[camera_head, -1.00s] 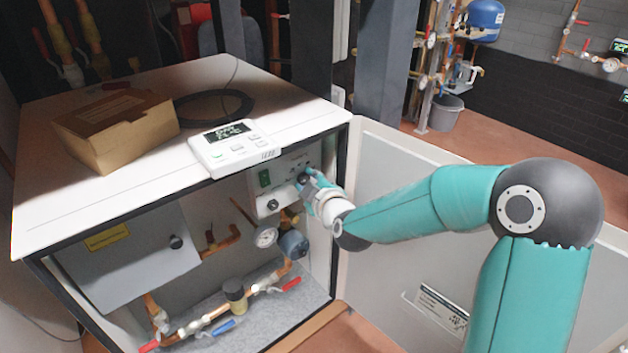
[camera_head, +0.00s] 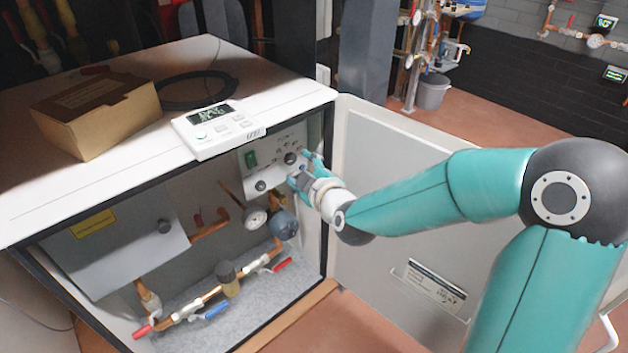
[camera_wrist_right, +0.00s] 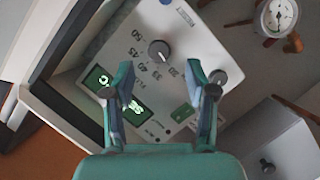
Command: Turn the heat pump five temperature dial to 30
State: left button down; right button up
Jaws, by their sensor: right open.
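The temperature dial is a dark round knob (camera_head: 291,158) on the pale control panel inside the open cabinet. In the right wrist view the dial (camera_wrist_right: 159,51) has a pointer mark and printed numbers around it, among them 30, 40, 45 and 50. My right gripper (camera_head: 305,170) is in front of the panel, just right of the dial. In the wrist view my right gripper (camera_wrist_right: 161,85) is open and empty, its fingers spread wide, with the dial ahead between and beyond them, apparently untouched. My left gripper is not in view.
A gauge (camera_head: 256,218) and copper pipes lie below. A white controller (camera_head: 217,128) and a cardboard box (camera_head: 95,112) are on top. The open door (camera_head: 400,180) stands right.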

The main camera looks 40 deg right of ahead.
jog(key=v, duration=0.7)
dwell(0.3)
